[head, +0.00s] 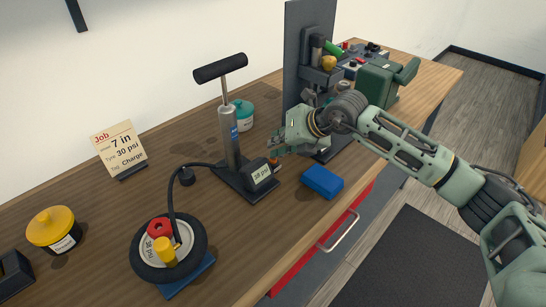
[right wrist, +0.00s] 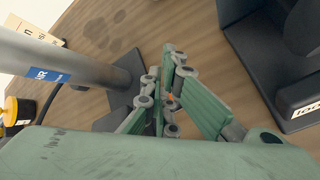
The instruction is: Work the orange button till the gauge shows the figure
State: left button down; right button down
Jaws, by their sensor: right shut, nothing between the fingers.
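The pump (head: 229,140) stands upright on the bench with a black T-handle. Its gauge (head: 260,174) on the base shows a psi figure that looks like 28, too small to be certain. The orange button (head: 274,162) is a small spot beside the gauge, mostly hidden by my right gripper (head: 273,149). That gripper is shut and empty, its fingertips right over the button. In the right wrist view, a bit of orange (right wrist: 170,97) shows between the finger links; I cannot tell if they touch. The job card (head: 118,147) reads 7 in, Tyre 30 psi, Tag Charge. My left gripper is out of view.
A wheel (head: 140,262) with a red and a yellow cap lies at the front left, joined to the pump by a hose. A blue block (head: 322,182) lies right of the gauge. A dark upright panel (head: 294,60) stands behind my gripper. A yellow tub (head: 54,230) is at left.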

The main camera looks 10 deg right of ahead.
dwell(0.6)
jog(key=shift+r+p, duration=0.45)
jog(key=shift+r, duration=0.45)
notch_tip(320, 180, up, 5)
jog(key=p, duration=0.2)
jog(key=shift+p, duration=0.3)
